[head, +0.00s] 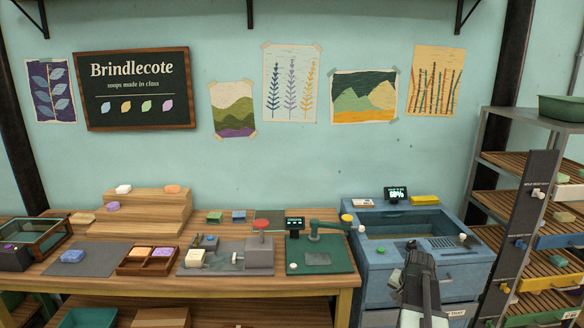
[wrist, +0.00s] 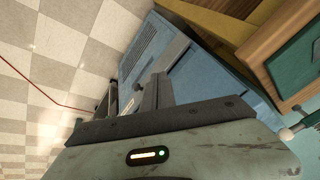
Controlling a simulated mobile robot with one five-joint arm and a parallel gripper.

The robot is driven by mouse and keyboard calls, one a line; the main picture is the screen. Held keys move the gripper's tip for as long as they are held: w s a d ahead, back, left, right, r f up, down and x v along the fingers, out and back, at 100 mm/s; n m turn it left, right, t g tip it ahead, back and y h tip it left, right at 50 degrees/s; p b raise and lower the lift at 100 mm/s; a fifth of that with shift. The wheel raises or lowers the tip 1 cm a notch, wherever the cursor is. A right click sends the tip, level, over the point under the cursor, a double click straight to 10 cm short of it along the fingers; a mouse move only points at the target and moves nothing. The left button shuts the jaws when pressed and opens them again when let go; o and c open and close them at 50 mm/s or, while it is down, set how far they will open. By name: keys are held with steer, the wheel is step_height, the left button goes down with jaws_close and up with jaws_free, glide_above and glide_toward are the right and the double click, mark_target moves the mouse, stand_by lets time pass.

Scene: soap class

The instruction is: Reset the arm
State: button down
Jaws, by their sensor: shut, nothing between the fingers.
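My gripper (head: 420,262) is in front of the blue machine (head: 375,272) at the right end of the bench in the head view. Part of the machine's front is hidden behind my arm. In the wrist view my gripper (wrist: 158,90) is shut and empty, with its fingers together. The blue machine (wrist: 205,65) shows tilted beyond the fingers there.
A wooden bench (head: 325,281) with soaps, a stepped stand (head: 150,215) and a green press plate (head: 318,258) lies to the left. A slatted rack (head: 535,165) stands at the right. The wrist view shows open checkered floor (wrist: 60,60) with a red cable (wrist: 38,88).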

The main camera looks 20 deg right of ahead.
steer(key=w+a+n+g+y, duration=0.25)
steer(key=a+n, duration=0.35)
steer(key=a, duration=1.8)
steer(key=s+a+n, duration=0.2)
steer(key=a, duration=0.7)
steer(key=s+a+n+g, duration=0.1)
steer(key=s+a+n, duration=0.1)
steer(key=a, duration=0.8)
steer(key=shift+s+f+n+h+p, duration=0.3)
steer(key=shift+f+n+h+p, duration=0.1)
steer(key=shift+n, duration=0.4)
